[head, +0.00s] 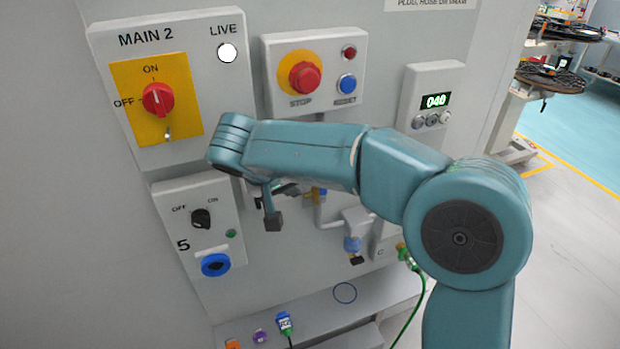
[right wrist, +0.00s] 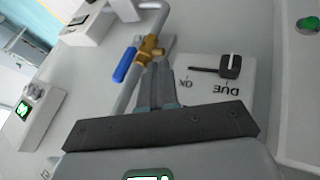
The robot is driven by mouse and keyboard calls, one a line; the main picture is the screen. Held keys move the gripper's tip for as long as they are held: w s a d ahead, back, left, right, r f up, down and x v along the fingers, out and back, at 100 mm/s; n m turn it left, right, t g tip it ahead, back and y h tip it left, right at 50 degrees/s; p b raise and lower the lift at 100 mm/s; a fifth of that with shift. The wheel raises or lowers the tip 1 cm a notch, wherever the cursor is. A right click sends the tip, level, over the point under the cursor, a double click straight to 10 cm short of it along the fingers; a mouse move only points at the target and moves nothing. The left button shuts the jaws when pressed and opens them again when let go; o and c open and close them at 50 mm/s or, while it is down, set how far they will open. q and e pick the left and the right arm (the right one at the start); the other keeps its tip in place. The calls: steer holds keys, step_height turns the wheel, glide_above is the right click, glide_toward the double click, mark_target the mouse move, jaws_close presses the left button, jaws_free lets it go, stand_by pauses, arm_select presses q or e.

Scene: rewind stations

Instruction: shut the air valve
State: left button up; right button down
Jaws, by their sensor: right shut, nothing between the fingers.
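The air valve (right wrist: 150,49) is a brass body on a grey pipe in the right wrist view. Its blue lever (right wrist: 125,65) lies beside the pipe and roughly along it. My right gripper (right wrist: 158,77) is shut and empty. Its fingertips appear close to the brass body in the wrist view; whether they touch it I cannot tell. My left gripper is not in view.
In the head view, the MAIN 2 box (head: 188,60), a stop and reset box (head: 300,42) and a station 5 box (head: 183,205) surround my arm. A ledge (head: 330,315) with plugs lies below.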

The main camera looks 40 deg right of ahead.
steer(key=d, duration=0.1)
steer(key=s+d, duration=0.1)
steer(key=d, duration=0.1)
steer(key=shift+d+r+p, duration=0.2)
steer(key=shift+d+p, duration=0.1)
steer(key=shift+p, duration=0.05)
steer(key=shift+w, duration=0.15)
steer(key=shift+d, duration=0.1)
